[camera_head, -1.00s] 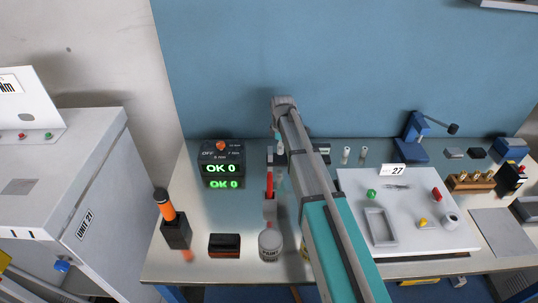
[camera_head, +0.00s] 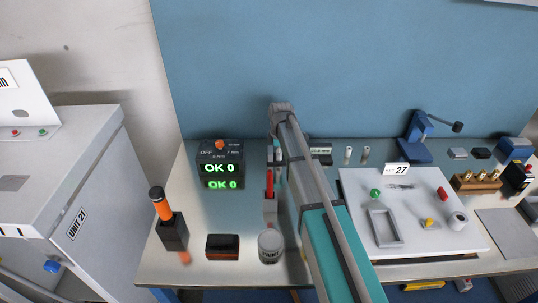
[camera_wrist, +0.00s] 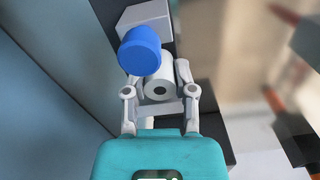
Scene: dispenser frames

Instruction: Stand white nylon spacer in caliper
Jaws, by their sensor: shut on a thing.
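The white nylon spacer (camera_wrist: 166,83), a short white cylinder with a dark hole in its end, sits between the fingers of my gripper (camera_wrist: 159,78) in the wrist view. The fingers are shut on its two sides. A round blue knob (camera_wrist: 140,52) on a grey and dark body, perhaps part of the caliper, is just beyond the spacer and overlaps it in this view. I cannot tell whether they touch. In the head view my arm mostly hides the gripper and spacer. A dark device with a pale display (camera_head: 320,149), perhaps the caliper, shows beside the arm.
A box reading OK 0 (camera_head: 220,165) is further left. A white board (camera_head: 410,235) with small parts lies right. Bare bench shows at left centre.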

